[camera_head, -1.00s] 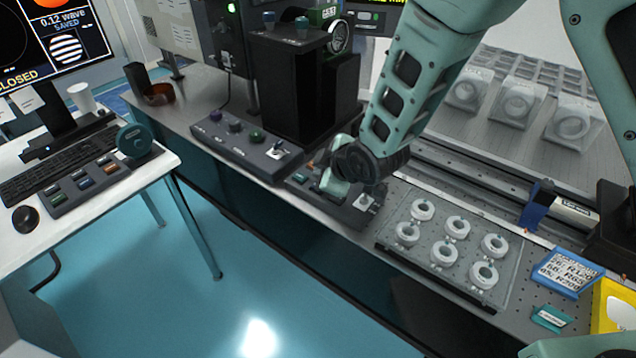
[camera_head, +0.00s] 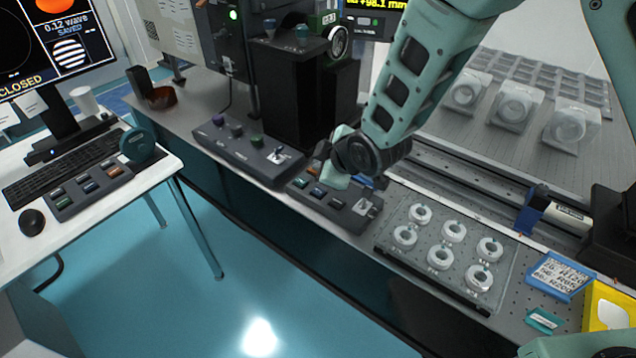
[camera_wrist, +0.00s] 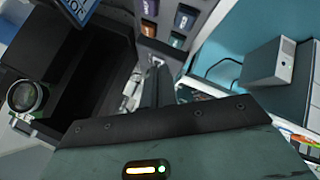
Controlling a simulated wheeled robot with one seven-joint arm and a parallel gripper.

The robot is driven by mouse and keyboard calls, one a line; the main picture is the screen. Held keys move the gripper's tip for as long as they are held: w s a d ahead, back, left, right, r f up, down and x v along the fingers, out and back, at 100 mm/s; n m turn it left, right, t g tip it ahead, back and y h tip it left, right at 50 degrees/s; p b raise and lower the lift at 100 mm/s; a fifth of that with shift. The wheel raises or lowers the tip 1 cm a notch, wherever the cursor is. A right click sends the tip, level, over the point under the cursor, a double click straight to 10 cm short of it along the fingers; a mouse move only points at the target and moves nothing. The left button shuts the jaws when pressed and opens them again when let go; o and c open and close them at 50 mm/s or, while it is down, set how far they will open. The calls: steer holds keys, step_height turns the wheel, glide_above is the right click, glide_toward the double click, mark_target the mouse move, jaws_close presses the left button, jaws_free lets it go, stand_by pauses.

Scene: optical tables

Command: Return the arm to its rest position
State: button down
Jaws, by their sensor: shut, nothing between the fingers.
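My gripper (camera_head: 338,172) is over the optical table, just above the small control box (camera_head: 333,203) with several coloured buttons and a toggle. It is small and partly hidden behind my wrist in the head view, shut and with nothing in it. In the wrist view my gripper's fingers (camera_wrist: 156,85) are together, pointing toward a toggle switch on a control box with coloured buttons. My arm reaches down from the upper right. I cannot tell whether the fingertips touch anything.
A tray (camera_head: 388,246) of several white rings lies right of the gripper. A black upright housing (camera_head: 295,95) stands behind it. A box with knobs (camera_head: 240,148) sits to the left. Boxed optics (camera_head: 513,105) stand at the back right. The blue floor in front is clear.

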steer(key=shift+s+r, duration=0.15)
steer(key=shift+r, duration=0.1)
steer(key=s+d+r+m+g+h, duration=0.1)
steer(key=s+d+r, duration=0.3)
steer(key=s, duration=0.5)
steer(key=s+d+r+m+g+h, duration=0.2)
steer(key=s+d+r+m+g, duration=0.2)
steer(key=s, duration=0.6)
steer(key=s+d+r+m+g+h, duration=0.1)
steer(key=s+d, duration=0.4)
steer(key=s, duration=0.5)
step_height(320, 180, up, 3)
steer(key=shift+s+f+m+g+h, duration=0.15)
steer(key=shift+m+g+h, duration=0.15)
steer(key=shift+m+g, duration=0.65)
